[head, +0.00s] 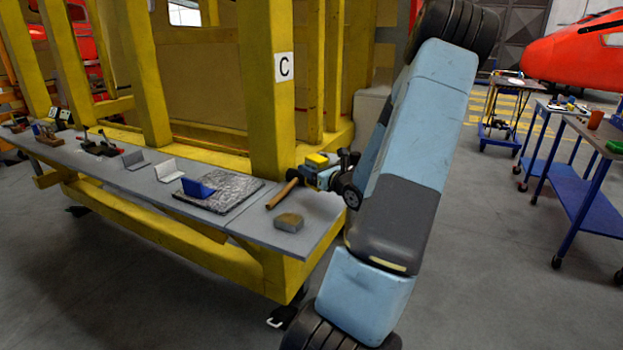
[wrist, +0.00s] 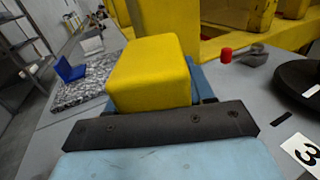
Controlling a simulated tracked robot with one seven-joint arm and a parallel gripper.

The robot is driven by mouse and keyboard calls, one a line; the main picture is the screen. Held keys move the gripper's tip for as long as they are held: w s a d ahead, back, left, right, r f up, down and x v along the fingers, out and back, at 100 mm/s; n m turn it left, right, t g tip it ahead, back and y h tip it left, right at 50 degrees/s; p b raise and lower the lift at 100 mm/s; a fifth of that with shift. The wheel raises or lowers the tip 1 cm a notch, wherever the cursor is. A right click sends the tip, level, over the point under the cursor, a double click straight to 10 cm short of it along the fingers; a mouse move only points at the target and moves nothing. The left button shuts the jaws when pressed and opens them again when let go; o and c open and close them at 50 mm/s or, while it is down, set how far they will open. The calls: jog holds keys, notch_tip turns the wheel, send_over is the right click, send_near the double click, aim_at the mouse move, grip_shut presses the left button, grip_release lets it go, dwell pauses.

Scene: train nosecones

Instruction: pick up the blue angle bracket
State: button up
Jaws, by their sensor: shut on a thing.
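The blue angle bracket (head: 197,188) rests on the speckled grey plate (head: 243,197) on the bench. In the wrist view the bracket (wrist: 70,70) is at the left, on the far part of the plate (wrist: 85,88). My gripper (head: 322,175) is over the right end of the bench, to the right of the bracket and apart from it. It is shut on a yellow block (wrist: 152,72), which also shows at the gripper in the head view (head: 317,159). The block hides most of my fingers.
A wooden handle (head: 283,194) and a small greyish-yellow block (head: 289,222) lie near the bench's right end. Grey angle pieces (head: 166,171) stand left of the plate. A yellow post (head: 268,100) marked C rises behind the bench. A red-ended grey item (wrist: 240,55) lies beyond my gripper.

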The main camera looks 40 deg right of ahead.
jog(key=shift+w+d+f, duration=0.1)
jog(key=shift+w+f, duration=0.2)
jog(key=shift+f, duration=0.05)
jog(key=shift+w+d+f, duration=0.1)
jog(key=shift+d+f, duration=0.15)
jog(key=shift+f, duration=1.55)
jog(key=shift+f, duration=0.1)
jog(key=o, duration=1.2)
jog(key=shift+o, duration=0.2)
